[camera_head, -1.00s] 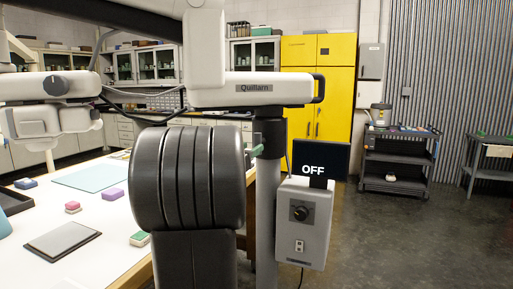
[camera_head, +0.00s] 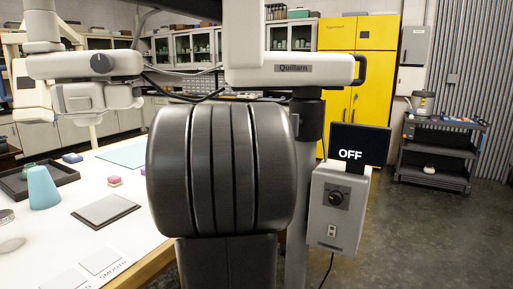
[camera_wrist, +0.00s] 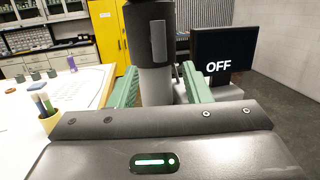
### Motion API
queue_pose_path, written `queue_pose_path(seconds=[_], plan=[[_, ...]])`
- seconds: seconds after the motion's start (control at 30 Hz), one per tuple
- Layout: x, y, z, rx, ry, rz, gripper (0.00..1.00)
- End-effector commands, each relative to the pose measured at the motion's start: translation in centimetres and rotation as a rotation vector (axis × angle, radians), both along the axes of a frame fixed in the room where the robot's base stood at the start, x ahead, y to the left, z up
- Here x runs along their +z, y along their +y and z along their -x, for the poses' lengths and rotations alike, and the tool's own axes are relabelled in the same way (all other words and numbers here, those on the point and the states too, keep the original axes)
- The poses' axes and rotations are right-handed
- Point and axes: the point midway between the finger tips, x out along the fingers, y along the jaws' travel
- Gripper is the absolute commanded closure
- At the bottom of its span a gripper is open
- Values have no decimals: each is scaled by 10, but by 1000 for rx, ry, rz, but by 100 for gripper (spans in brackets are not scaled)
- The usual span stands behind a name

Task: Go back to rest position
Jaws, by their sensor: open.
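My gripper (camera_wrist: 157,75) shows in the wrist view with its two green fingers spread wide and nothing between them. Beyond the gap stands the dark and pale column of the white "Quillam" machine (camera_head: 290,68); the wrist view does not show clearly how near it is. In the head view a large dark ribbed part of my arm fills the middle and hides the fingers. The control box (camera_head: 338,210) hangs by the column, with a black screen (camera_head: 359,145) reading "OFF". The screen also shows right of the fingers in the wrist view (camera_wrist: 222,62).
The white table (camera_head: 135,222) at left bears a blue cone (camera_head: 42,188), a dark tray (camera_head: 12,188), a grey plate (camera_head: 104,210) and small coloured blocks. Yellow cabinets (camera_head: 358,85) and a dark cart (camera_head: 437,150) stand behind. The floor at right is clear.

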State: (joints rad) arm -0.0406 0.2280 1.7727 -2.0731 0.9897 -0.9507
Motion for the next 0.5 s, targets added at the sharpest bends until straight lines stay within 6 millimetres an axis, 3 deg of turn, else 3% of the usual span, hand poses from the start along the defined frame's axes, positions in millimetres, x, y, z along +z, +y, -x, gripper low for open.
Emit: queue_pose_path(seconds=[0.5], plan=[[15, -65, -65, 0, -1, 0, 56]])
